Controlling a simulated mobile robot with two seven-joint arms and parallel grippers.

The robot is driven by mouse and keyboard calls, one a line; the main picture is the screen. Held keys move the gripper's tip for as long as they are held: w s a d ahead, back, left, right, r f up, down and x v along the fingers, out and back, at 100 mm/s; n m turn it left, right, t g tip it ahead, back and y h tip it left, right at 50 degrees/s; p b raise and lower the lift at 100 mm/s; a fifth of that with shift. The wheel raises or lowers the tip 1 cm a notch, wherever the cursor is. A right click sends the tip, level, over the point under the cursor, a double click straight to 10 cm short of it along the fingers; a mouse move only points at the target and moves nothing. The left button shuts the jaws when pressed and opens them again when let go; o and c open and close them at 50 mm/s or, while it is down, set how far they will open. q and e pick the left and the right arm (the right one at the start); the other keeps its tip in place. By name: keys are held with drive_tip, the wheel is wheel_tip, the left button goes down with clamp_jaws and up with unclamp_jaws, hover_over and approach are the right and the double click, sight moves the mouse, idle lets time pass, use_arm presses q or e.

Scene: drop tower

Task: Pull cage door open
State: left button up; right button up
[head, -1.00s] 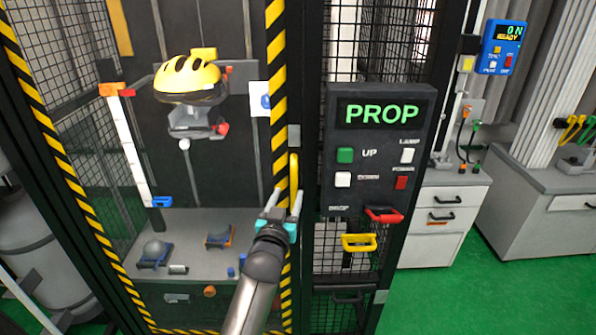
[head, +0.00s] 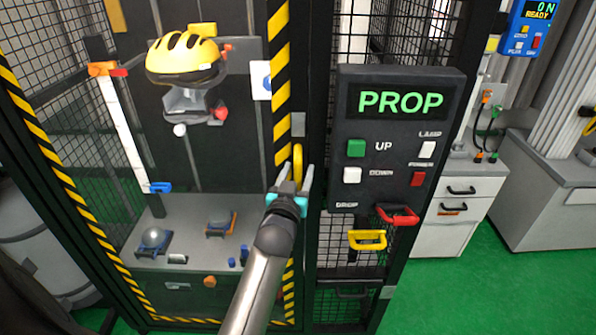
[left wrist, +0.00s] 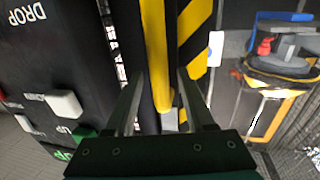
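The cage door (head: 280,90) has a black and yellow striped frame and looks closed in the head view. Its yellow upright handle (head: 298,165) is on the door's right edge; the handle also shows in the left wrist view (left wrist: 155,50). My left gripper (head: 292,181) is at the lower part of the handle. In the left wrist view its two fingers (left wrist: 160,85) are apart, with the handle between them and a gap visible. My right gripper is in neither view now.
A control panel (head: 396,110) reading PROP, with buttons, stands just right of the handle. Red (head: 398,215) and yellow (head: 367,240) handles stick out below it. Inside the cage are a yellow helmet (head: 185,55) and a grey bench. Green floor lies open at right.

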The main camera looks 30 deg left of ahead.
use_arm(q)
clamp_jaws()
idle(1.3)
